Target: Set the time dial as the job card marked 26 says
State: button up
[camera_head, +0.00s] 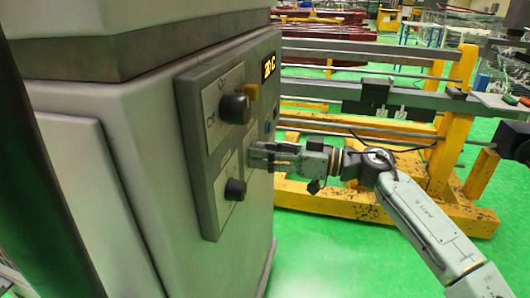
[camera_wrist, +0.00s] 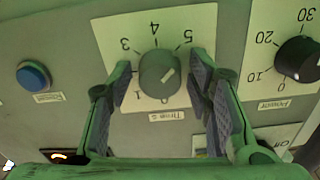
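The time dial (camera_wrist: 160,73) is a dark round knob on a white plate labelled "Time s", seen upside down in the wrist view. Figures 1, 3, 4 and 5 show around it; others are hidden by the fingers. Its pale pointer mark lies right of centre and slants up and right, seemingly past 5; the exact reading is unclear. My gripper (camera_wrist: 160,66) is open, one finger on each side of the dial, with gaps showing. In the head view my gripper (camera_head: 256,157) is at the panel (camera_head: 205,195) and hides the dial. I cannot make out a job card marked 26.
The power dial (camera_wrist: 298,60) is right of the time dial in the wrist view. A blue button (camera_wrist: 33,75) is at the left. A larger on/off knob (camera_head: 235,108) sits higher on the panel. A yellow frame (camera_head: 455,110) with rails stands behind my arm.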

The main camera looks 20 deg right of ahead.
jog(key=shift+o, duration=0.2)
jog(key=v, duration=1.2)
dwell(0.4)
